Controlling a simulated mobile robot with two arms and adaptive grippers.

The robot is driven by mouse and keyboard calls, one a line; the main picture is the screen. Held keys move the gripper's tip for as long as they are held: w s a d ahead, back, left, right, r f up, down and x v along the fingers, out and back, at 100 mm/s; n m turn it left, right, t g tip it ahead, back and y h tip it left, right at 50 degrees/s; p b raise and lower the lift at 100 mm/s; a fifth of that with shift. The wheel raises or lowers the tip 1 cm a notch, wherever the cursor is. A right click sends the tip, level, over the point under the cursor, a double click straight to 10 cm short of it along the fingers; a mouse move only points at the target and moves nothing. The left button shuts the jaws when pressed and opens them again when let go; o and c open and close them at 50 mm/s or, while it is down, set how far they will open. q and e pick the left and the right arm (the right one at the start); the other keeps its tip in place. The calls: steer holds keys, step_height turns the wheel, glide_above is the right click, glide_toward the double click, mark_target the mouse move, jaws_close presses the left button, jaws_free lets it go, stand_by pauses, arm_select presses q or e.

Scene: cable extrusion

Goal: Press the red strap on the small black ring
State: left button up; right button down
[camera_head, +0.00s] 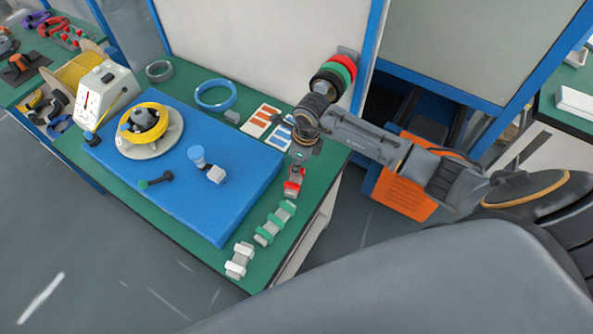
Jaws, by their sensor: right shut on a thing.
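My right gripper (299,159) reaches down at the right end of the green table and is shut on a red strap (294,186). The strap is small in the picture, and I cannot tell whether it still touches the pale block under it. A black ring (325,83) sits at the near end of a stack of red and green rings by the wall, partly behind my right wrist. I cannot tell whether it is the small black ring. My left gripper is not in view.
Green (268,229) and white straps (240,260) line the table's right edge. A blue board (185,195) carries a yellow spool (147,117) and small fixtures. An orange box (400,190) stands right of the table.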

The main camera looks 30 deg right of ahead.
step_height(320, 180, up, 7)
steer(key=p, duration=0.4)
steer(key=shift+f, duration=0.15)
